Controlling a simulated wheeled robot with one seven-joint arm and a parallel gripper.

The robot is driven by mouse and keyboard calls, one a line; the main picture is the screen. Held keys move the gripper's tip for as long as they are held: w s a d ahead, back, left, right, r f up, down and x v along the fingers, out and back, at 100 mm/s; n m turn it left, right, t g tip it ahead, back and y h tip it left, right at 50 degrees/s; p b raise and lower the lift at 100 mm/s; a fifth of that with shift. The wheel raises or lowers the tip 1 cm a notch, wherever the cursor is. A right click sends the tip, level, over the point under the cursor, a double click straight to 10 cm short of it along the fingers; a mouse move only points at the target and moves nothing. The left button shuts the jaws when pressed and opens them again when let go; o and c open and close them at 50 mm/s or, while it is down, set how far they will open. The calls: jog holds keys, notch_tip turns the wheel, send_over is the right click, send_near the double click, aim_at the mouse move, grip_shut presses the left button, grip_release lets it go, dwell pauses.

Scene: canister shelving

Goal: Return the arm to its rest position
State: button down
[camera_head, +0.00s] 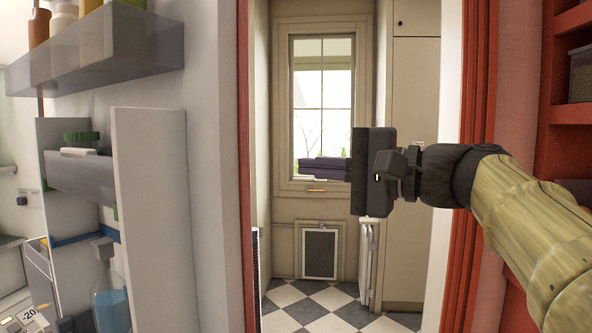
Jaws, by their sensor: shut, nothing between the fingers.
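My gripper (358,170) is in the middle right of the head view, at the end of my arm, which comes in from the right edge. It is dark and seen from the side, pointing left. It is shut and empty, held in the air in front of the doorway and touching nothing. The far side of the fingers is hidden.
A red-framed doorway (480,130) opens onto a checkered floor (320,305) and a window (322,95). At the left are a grey shelf (110,50) with canisters (62,15) and a white panel (150,200). Red shelving (572,110) stands at the right, near my arm.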

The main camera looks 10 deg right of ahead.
jog(key=shift+d, duration=0.15)
jog(key=w+d+f+m+g+h+p, duration=0.1)
jog(key=w+f+g+h+p, duration=0.2)
jog(key=f, duration=0.8)
jog(key=w+d+f+m+h+p, duration=0.15)
jog(key=f+h, duration=0.25)
jog(key=f, duration=0.6)
jog(key=s+d+f+n+g+h+p, duration=0.1)
jog(key=s+f+n+g+h+p, duration=0.1)
jog(key=s+f, duration=0.4)
jog(key=s+d+f+n+g+h+p, duration=0.2)
jog(key=s+f+n+g+h+p, duration=0.1)
jog(key=f, duration=1.1)
jog(key=s+n+h+p, duration=0.1)
jog(key=s+n+h, duration=0.1)
jog(key=s+n, duration=0.1)
jog(key=shift+s+f+n+h+p, duration=0.3)
jog(key=shift+s+f+n+p, duration=0.05)
jog(key=shift+n, duration=0.4)
jog(key=shift+d, duration=0.1)
